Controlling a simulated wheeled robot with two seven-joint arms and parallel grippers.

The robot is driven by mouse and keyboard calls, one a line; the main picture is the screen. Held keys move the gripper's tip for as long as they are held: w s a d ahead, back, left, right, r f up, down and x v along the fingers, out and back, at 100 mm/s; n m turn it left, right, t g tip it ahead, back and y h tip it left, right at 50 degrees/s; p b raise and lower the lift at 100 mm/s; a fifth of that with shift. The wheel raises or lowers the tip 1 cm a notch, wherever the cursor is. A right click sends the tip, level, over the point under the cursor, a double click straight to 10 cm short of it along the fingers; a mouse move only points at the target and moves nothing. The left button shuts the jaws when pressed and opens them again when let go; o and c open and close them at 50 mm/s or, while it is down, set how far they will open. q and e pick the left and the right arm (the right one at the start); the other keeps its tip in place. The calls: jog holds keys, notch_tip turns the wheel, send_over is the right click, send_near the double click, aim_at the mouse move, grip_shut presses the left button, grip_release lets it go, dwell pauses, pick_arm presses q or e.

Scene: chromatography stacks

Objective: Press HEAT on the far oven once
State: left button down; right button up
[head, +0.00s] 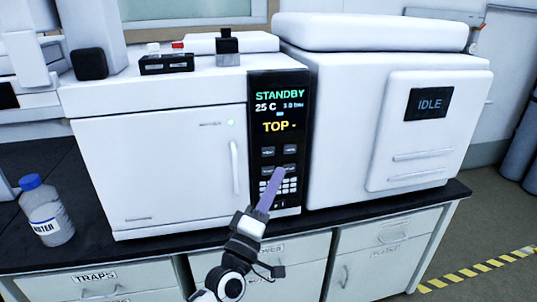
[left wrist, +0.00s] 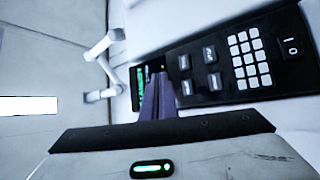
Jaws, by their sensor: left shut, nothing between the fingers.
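A white oven (head: 160,160) stands on the bench with a black control panel (head: 262,212) on its right side. Its display (head: 279,110) reads STANDBY, 25 C and TOP. Below it are several small dark buttons (head: 268,152) and a white keypad (head: 291,186); the button labels are too small to read, so I cannot tell which is HEAT. My left gripper (head: 279,171) is shut and empty, its purple fingers in front of the lower buttons. In the left wrist view the fingers (left wrist: 156,82) point at the panel beside the buttons (left wrist: 209,53). Contact cannot be told. My right gripper is not in view.
A white unit (head: 345,130) with an IDLE screen (head: 430,104) stands close on the right. A blue-capped bottle (head: 46,212) stands on the dark bench (head: 105,250) at left. The oven's door handle (head: 235,167) sticks out beside the panel. Small items (head: 166,63) lie on top.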

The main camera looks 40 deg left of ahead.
aim_at(274, 148)
pick_arm(q)
jog(key=w+a+b, duration=0.1)
jog(key=w+a, duration=0.1)
jog(key=w+a+b, duration=0.1)
jog(key=w+a, duration=0.1)
jog(key=a, duration=0.1)
jog(key=shift+w+a+b, duration=0.25)
jog(key=shift+w+b, duration=0.05)
jog(key=shift+w, duration=0.05)
jog(key=shift+a, duration=0.1)
dwell(1.8)
jog(key=shift+w+a, duration=0.2)
jog(key=shift+w, duration=0.05)
jog(key=shift+w+a+b, duration=0.3)
jog(key=shift+a+b, duration=0.05)
jog(key=shift+b, duration=0.05)
dwell(0.7)
jog(key=shift+s+d, duration=0.1)
dwell(0.3)
jog(key=shift+s+d+p, duration=0.5)
jog(key=shift+d+p, duration=0.05)
